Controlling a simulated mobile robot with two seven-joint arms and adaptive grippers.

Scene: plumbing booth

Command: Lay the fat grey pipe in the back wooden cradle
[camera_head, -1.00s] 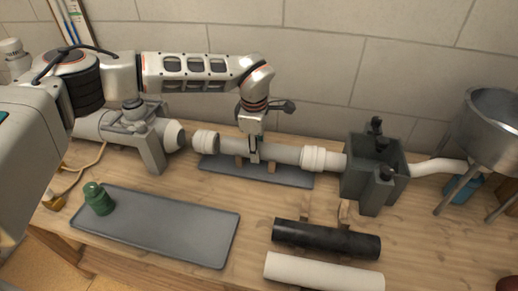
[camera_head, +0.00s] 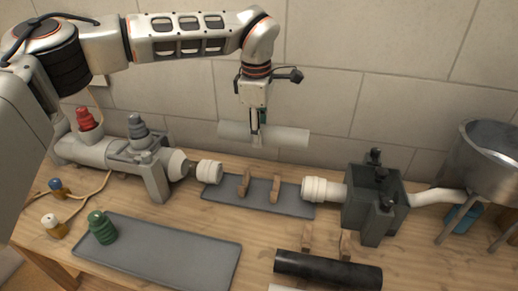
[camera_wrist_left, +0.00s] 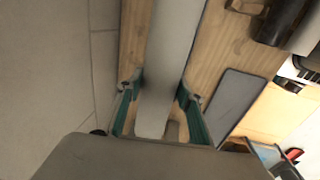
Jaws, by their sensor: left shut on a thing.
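My left gripper (camera_head: 257,132) is shut on the middle of the fat grey pipe (camera_head: 290,137) and holds it level in the air. The pipe is above and behind the grey mat; in the left wrist view the pipe (camera_wrist_left: 173,50) runs between the green-edged fingers. One pair of empty wooden supports (camera_head: 245,183) stands on the mat, between two white couplings. My right gripper is not in view.
The white couplings (camera_head: 209,173) and (camera_head: 322,190) face each other across the gap. A dark grey box (camera_head: 374,205) stands at the right, a steel basin (camera_head: 490,155) beyond it. A front tray (camera_head: 160,255) holds a green fitting (camera_head: 102,228). The tiled wall is close behind.

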